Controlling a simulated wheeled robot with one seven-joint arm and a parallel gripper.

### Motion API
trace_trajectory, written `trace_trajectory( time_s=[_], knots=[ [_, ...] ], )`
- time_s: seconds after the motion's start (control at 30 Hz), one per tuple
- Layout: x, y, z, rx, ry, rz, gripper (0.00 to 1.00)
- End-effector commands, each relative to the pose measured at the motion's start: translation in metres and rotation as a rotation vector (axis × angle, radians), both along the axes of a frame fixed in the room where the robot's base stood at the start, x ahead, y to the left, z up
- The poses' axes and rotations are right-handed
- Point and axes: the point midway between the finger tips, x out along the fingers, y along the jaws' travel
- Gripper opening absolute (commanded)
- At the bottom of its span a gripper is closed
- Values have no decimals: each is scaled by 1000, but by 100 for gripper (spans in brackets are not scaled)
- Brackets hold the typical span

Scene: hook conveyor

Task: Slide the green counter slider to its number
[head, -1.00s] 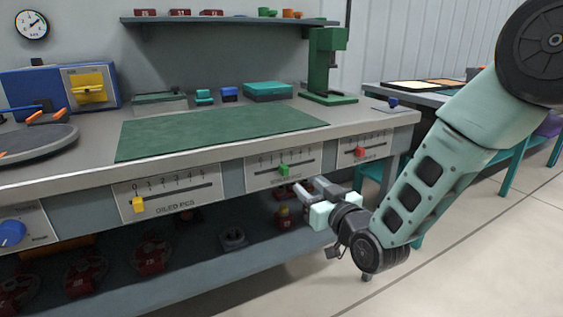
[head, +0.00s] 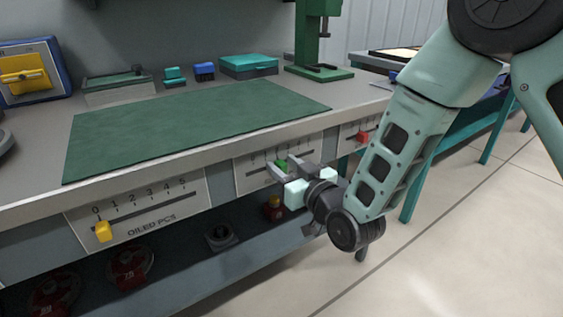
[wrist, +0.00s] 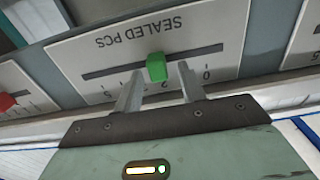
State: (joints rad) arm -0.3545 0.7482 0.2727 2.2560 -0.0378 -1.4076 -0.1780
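The green slider (wrist: 156,67) sits in the slot of the SEALED PCS panel (wrist: 105,52), which looks upside down in the wrist view. My gripper (wrist: 161,73) is open, with one finger on each side of the slider and a visible gap to both. In the head view the green slider (head: 281,164) is partly hidden behind my gripper (head: 278,169).
A yellow slider (head: 103,231) stands near 0 on the OILED PCS panel (head: 150,205). A red slider (head: 362,136) is on the panel to the right. The bench edge overhangs the panels, and a lower shelf (head: 190,262) holds several parts.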

Motion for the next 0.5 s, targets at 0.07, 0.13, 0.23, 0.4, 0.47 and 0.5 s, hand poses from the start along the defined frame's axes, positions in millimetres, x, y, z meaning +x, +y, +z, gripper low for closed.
trace_trajectory(
  time_s=[0.07, 0.13, 0.23, 0.4, 0.47, 0.5],
  knots=[
    [0, 0, 0, 0, 0, 0, 40],
    [0, 0, 0, 0, 0, 0, 40],
    [0, 0, 0, 0, 0, 0, 26],
    [0, 0, 0, 0, 0, 0, 0],
    [0, 0, 0, 0, 0, 0, 0],
    [-2, 3, 0, 1, -1, 1, 0]
  ],
)
